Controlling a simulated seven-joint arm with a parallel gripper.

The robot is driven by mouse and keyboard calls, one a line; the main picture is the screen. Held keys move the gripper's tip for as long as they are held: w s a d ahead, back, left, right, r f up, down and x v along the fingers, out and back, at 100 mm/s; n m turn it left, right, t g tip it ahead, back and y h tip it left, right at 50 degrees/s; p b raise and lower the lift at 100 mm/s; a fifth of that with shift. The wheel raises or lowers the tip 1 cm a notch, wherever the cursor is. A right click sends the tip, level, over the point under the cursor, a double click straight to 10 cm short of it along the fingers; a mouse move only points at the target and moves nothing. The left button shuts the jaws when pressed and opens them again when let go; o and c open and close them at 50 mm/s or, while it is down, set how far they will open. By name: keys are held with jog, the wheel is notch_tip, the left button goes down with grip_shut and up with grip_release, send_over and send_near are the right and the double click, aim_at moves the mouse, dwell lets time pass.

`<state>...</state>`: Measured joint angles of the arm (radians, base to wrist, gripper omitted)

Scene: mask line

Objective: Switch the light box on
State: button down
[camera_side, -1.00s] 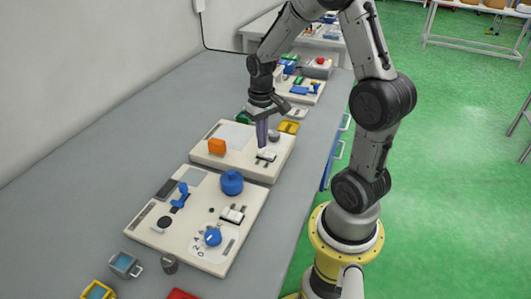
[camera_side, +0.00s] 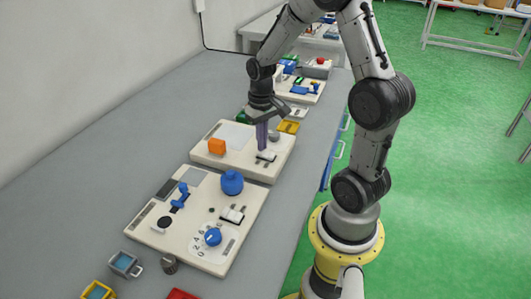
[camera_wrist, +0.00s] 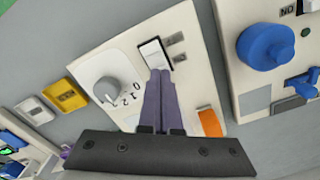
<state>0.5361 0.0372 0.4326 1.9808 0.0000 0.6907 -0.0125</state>
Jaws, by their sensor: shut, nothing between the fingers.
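The cream box (camera_side: 232,161) with a pale flat plate (camera_side: 238,135) on top appears to be the light box. It carries a white rocker switch (camera_side: 267,157), a grey knob and an orange block. In the wrist view the switch (camera_wrist: 152,52) sits in a dark frame. My gripper (camera_side: 262,149) is shut and empty, pointing down at the switch. In the wrist view the purple fingertips (camera_wrist: 160,73) are at the switch's near end and hide part of it. I cannot tell whether they touch it. No glow shows on the box.
The grey knob (camera_wrist: 107,90) and orange block (camera_wrist: 210,122) flank the fingers. A second cream panel (camera_side: 190,244) with blue knobs and a lever stands nearer the side camera. A yellow piece (camera_side: 289,127) lies beyond.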

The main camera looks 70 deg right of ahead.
jog(key=shift+f, duration=0.55)
jog(key=shift+r, duration=3.55)
